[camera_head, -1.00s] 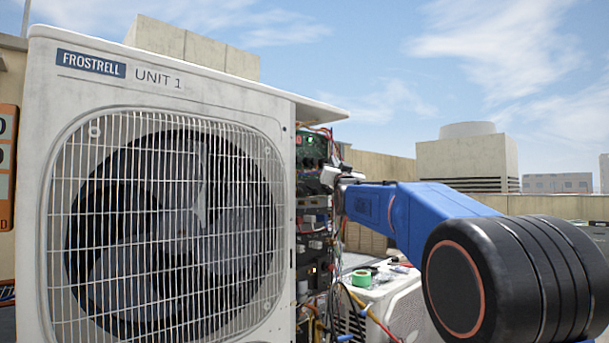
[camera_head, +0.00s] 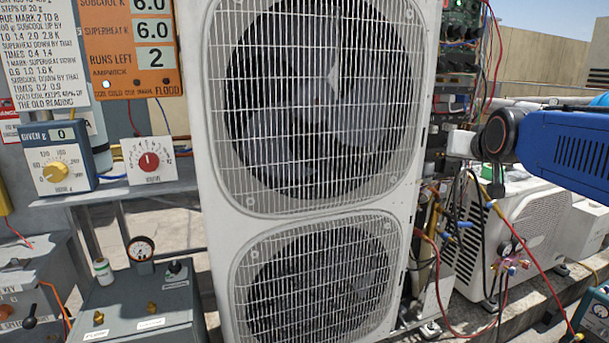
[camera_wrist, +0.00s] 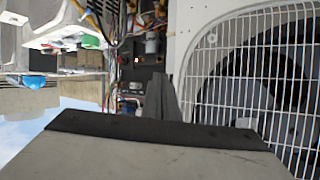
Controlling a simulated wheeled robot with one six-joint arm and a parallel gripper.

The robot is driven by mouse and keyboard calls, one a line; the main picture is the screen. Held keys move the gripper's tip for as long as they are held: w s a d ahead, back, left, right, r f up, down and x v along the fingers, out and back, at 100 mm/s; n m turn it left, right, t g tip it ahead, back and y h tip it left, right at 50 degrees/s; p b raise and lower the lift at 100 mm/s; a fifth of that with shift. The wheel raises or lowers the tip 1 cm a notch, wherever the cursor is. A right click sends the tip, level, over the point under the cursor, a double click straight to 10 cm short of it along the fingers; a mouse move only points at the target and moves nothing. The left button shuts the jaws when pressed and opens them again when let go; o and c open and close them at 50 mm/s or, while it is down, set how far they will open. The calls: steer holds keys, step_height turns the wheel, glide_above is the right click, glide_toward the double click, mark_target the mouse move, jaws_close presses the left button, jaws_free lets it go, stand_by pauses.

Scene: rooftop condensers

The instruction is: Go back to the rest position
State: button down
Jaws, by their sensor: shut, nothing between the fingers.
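My gripper (camera_head: 462,144) is at the right of the head view, at the end of my blue arm. It is shut and empty. It shows beside the open right side of the tall white condenser unit (camera_head: 213,200), in front of or close to its boards and wiring (camera_head: 458,60); I cannot tell if it touches them. In the wrist view the grey gripper (camera_wrist: 160,100) reaches up the middle, with the condenser's fan grille (camera_wrist: 265,75) to its right and wiring above it. The wrist picture looks upside down, with sky at the lower left.
A smaller white unit (camera_head: 545,215) with hoses and a gauge set (camera_head: 512,250) stands below my arm. Control boxes with dials (camera_head: 62,157) and a grey bench box (camera_head: 140,305) stand left of the condenser. A low wall (camera_head: 540,55) lies behind. Loose cables hang near my gripper.

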steer(key=s+a+f+n+g+y, duration=0.1)
steer(key=s+a+f+g, duration=0.2)
steer(key=s+f, duration=1.1)
steer(key=s+a+f+n+g, duration=0.1)
steer(key=s+a+f+g, duration=0.3)
steer(key=s+f, duration=0.9)
steer(key=s+g, duration=0.1)
steer(key=s, duration=0.2)
steer(key=shift+f+n+y, duration=0.4)
